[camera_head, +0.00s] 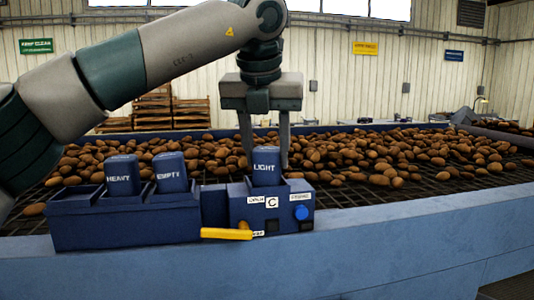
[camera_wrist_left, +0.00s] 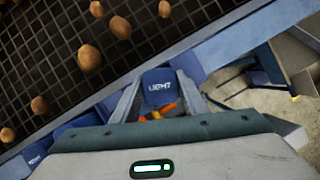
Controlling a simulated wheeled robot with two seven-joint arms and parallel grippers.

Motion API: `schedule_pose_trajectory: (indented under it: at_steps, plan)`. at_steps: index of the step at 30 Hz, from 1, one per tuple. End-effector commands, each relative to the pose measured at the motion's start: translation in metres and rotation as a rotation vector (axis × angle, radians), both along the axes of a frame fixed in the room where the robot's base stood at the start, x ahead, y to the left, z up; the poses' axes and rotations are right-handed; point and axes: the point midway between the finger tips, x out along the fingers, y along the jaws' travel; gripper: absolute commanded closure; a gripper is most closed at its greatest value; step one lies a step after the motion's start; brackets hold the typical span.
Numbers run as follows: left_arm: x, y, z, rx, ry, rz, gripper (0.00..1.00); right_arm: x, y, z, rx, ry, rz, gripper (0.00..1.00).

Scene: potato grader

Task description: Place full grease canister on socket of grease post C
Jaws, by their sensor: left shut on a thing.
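Grease post C (camera_head: 258,213) is a blue block with a white "C" label, fixed at the grader's front edge. A blue canister marked LIGHT (camera_head: 266,160) stands upright at its top. Its lower end is hidden by the block, so I cannot tell how deep it sits. My left gripper (camera_head: 265,166) points down with its fingers shut on this canister, which also shows between the fingers in the left wrist view (camera_wrist_left: 158,80). Canisters marked HEAVY (camera_head: 122,178) and EMPTY (camera_head: 170,175) stand in a blue rack (camera_head: 120,225) to the left. My right gripper is not in view.
A yellow lever (camera_head: 227,234) sticks out left at the post's front, and a blue round button (camera_head: 300,212) sits on its right. Many potatoes (camera_head: 390,160) lie on the dark mesh bed behind. The blue front rail (camera_head: 420,235) is clear to the right.

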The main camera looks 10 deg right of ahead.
Motion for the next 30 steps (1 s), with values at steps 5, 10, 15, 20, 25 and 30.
schedule_pose_trajectory:
  at_steps: [5,10,15,20,25,30]
  plan:
    - [0.0,0.0,-0.004,0.0,-0.001,0.0,0.89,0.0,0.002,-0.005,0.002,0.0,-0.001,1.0]
    - [0.0,0.0,-0.003,0.0,0.0,0.0,0.41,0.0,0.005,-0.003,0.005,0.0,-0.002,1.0]
    - [0.0,0.0,-0.003,0.0,0.0,0.0,0.41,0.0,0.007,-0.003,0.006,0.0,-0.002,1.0]
    - [0.0,0.0,-0.001,0.0,0.0,0.0,0.41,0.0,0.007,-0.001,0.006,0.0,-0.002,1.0]
    - [-0.003,0.001,0.007,-0.002,-0.002,0.002,0.41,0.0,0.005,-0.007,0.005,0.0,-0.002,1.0]
    - [-0.012,0.004,0.028,-0.003,-0.003,0.003,0.41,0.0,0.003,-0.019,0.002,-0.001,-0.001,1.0]
